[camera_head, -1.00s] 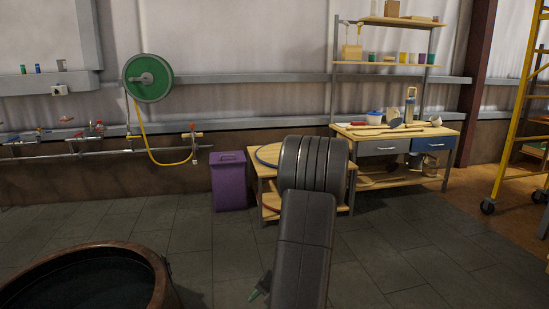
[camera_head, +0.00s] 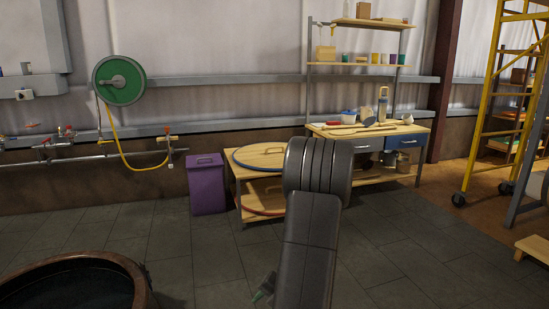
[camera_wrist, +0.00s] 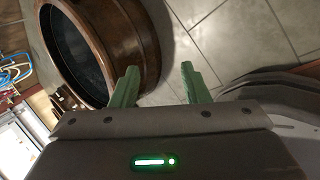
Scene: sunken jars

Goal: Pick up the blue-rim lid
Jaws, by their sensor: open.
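The blue-rim lid (camera_head: 258,157) lies flat on top of a low wooden table in the head view, a round wooden disc with a blue edge and a handle on top. My arm hides its right part. Another lid with a red rim (camera_head: 263,203) lies on the shelf below, partly hidden. In the wrist view my gripper (camera_wrist: 155,84) has its two green fingers apart with nothing between them. It points at the floor beside the large jar, far from the lid. In the head view only a small green tip of the gripper shows low at the centre.
A large brown jar (camera_head: 134,276) with dark contents stands at the lower left; it also shows in the wrist view (camera_wrist: 131,40). A purple bin (camera_head: 207,185) stands left of the low table. A workbench (camera_head: 419,130) with tools is behind right. The tiled floor between is clear.

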